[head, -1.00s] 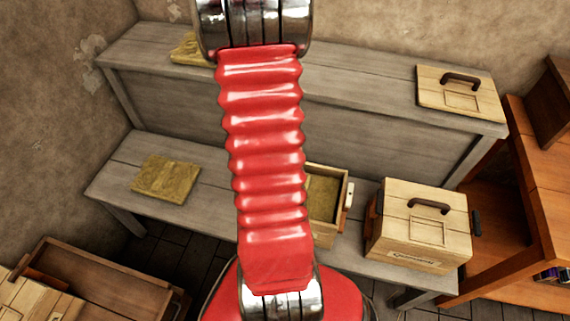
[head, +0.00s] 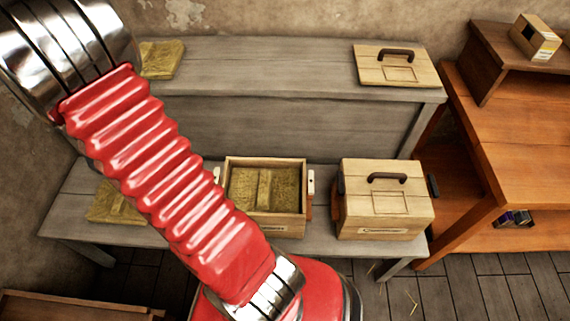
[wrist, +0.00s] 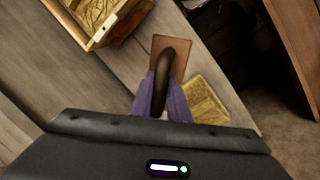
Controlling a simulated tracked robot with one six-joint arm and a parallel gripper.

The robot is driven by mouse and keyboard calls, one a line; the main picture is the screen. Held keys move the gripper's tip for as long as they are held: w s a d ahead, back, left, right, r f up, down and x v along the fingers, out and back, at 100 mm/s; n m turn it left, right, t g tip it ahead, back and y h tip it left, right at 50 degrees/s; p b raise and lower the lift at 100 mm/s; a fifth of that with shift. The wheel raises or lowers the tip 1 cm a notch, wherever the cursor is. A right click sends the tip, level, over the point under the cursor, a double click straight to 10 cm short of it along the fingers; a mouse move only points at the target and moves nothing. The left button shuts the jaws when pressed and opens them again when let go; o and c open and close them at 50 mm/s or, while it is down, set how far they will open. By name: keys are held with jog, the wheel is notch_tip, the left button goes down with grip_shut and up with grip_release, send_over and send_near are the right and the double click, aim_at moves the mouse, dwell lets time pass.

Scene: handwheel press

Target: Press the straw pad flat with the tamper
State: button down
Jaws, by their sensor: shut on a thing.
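My gripper (wrist: 161,92) shows in the wrist view, its purple fingers shut on the dark curved handle of the tamper (wrist: 171,46). The tamper has a flat brown plate and is held above the lower bench. In the head view the gripper and tamper are out of frame. An open wooden box (head: 265,225) stands on the lower bench with straw pad (head: 250,188) inside; it also shows at the upper left in the wrist view (wrist: 92,40), apart from the tamper. Another straw pad (head: 108,208) lies on that bench, partly hidden by my arm; one shows right of the tamper (wrist: 208,99).
A lidded box (head: 385,215) stands right of the open box. A loose lid (head: 385,75) and a straw pad (head: 162,60) lie on the upper shelf (head: 260,72). An orange-brown table (head: 520,130) stands at the right. The middle of the upper shelf is clear.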

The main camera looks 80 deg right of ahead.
jog(key=w+a+r+n, duration=0.1)
jog(key=w+a, duration=0.3)
jog(key=a, duration=0.4)
jog(key=w+a+r+n+t, duration=0.1)
jog(key=w+a+n, duration=0.3)
jog(key=a, duration=0.5)
jog(key=w+a+r+n, duration=0.3)
jog(key=w+a, duration=0.2)
jog(key=a, duration=0.3)
jog(key=shift+w+a+r, duration=0.2)
jog(key=shift+w+a, duration=0.1)
jog(key=shift+w, duration=0.1)
jog(key=shift+s, duration=0.1)
